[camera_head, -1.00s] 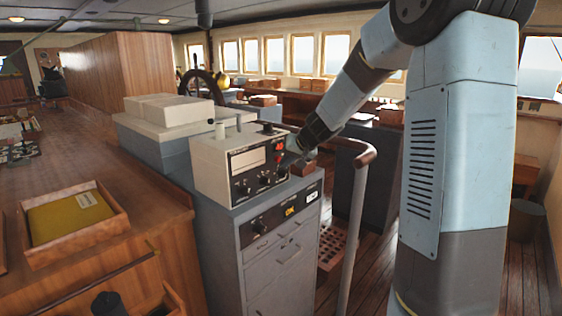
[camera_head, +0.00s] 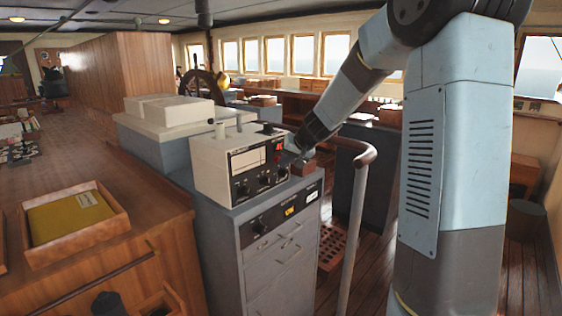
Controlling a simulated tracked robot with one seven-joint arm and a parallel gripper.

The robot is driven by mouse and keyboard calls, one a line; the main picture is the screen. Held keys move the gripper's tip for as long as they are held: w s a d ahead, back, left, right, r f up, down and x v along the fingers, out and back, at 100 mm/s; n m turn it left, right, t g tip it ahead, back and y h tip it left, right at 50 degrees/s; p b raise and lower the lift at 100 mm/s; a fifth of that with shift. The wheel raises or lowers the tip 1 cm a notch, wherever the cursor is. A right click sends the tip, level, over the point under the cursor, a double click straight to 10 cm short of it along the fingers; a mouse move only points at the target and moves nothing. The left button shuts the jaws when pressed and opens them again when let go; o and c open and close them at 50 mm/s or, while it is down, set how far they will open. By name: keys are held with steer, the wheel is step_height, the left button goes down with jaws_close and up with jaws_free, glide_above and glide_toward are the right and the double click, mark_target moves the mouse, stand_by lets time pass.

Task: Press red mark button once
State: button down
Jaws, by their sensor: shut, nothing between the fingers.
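A cream-coloured instrument box (camera_head: 224,168) with a dark front panel stands on a grey metal cabinet. A small red mark (camera_head: 279,146) shows at the upper right of its panel. A smaller red spot, likely a button, sits just below it, partly hidden and too small to make out clearly. My gripper (camera_head: 287,157) is at the right end of this panel, reaching in from the right. It is shut and empty, its tips very close to the red spot. I cannot tell whether they touch it.
The grey cabinet (camera_head: 262,262) has drawers and a dark control strip. A handrail (camera_head: 354,220) rises right of it, below my arm. A wooden tray (camera_head: 75,247) lies on the left counter. A ship's wheel (camera_head: 203,88) stands behind.

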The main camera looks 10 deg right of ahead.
steer(key=shift+w+a, duration=0.1)
steer(key=shift+w, duration=0.05)
stand_by(0.5)
steer(key=shift+s+d, duration=0.55)
steer(key=shift+s, duration=0.25)
steer(key=shift+d, duration=0.1)
steer(key=s+d, duration=0.1)
steer(key=s, duration=0.1)
steer(key=s+d, duration=0.1)
steer(key=s, duration=0.1)
steer(key=shift+d, duration=0.35)
steer(key=shift+s, duration=0.1)
stand_by(0.3)
